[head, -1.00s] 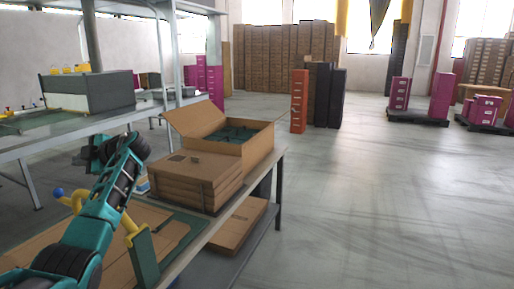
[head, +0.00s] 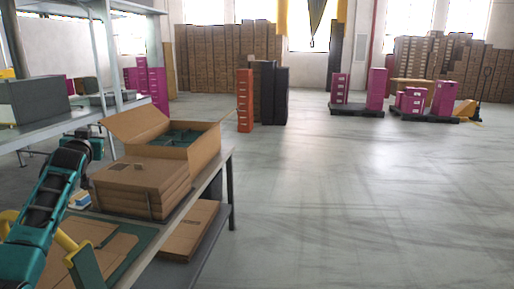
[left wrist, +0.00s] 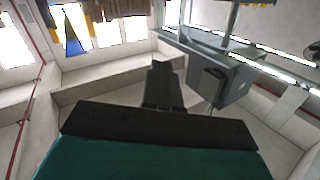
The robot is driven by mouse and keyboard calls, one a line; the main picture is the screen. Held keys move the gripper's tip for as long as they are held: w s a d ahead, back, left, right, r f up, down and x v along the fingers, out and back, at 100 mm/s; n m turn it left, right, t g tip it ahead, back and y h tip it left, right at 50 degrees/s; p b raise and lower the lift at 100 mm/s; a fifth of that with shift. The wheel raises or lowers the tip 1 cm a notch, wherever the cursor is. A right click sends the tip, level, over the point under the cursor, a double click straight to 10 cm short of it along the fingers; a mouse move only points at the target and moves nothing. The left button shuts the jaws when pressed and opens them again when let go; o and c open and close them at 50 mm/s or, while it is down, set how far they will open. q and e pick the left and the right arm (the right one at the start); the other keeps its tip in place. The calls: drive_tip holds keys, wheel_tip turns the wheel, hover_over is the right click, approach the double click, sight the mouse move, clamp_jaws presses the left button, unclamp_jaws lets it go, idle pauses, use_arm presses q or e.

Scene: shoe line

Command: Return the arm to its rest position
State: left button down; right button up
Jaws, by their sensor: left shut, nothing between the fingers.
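My left arm (head: 45,205), teal and black, comes in from the lower left of the head view and reaches up beside the workbench. Its far end is near the stack of flat cartons, apart from it as far as I can tell. In the left wrist view the black fingers of my left gripper (left wrist: 161,72) are together with nothing between them. They point towards a pale wall and a grey metal frame (left wrist: 225,75). My right gripper is not in either view.
An open cardboard box (head: 205,150) and a stack of flat cartons (head: 140,188) stand on the bench. A grey shelf rack (head: 95,105) is on the left. Orange (head: 245,98) and black cabinets stand further back. The floor on the right (head: 360,200) is clear.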

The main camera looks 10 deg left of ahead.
use_arm(q)
drive_tip(key=s+d+f+m+h, duration=0.2)
drive_tip(key=s+d+f, duration=0.2)
drive_tip(key=d+f, duration=0.45)
drive_tip(key=s+d+f+m+g+h, duration=0.15)
drive_tip(key=s+d+f+h, duration=0.35)
drive_tip(key=f, duration=0.6)
drive_tip(key=s+d+f+m, duration=0.3)
drive_tip(key=s+d+f, duration=0.1)
drive_tip(key=d+f, duration=0.5)
drive_tip(key=s+d+f+g+h, duration=0.1)
drive_tip(key=s+d+f, duration=0.2)
drive_tip(key=s, duration=0.5)
drive_tip(key=s+d+f+g+h, duration=0.1)
drive_tip(key=s+d+f, duration=0.3)
drive_tip(key=s, duration=0.5)
drive_tip(key=s+d+f+g, duration=0.1)
drive_tip(key=s+d+f, duration=0.3)
drive_tip(key=s, duration=0.5)
drive_tip(key=d+n, duration=0.1)
drive_tip(key=d, duration=0.1)
drive_tip(key=shift+s+d+g+h, duration=0.25)
drive_tip(key=shift+d+g+h, duration=0.05)
drive_tip(key=shift+g+h, duration=0.1)
drive_tip(key=shift+a, duration=0.1)
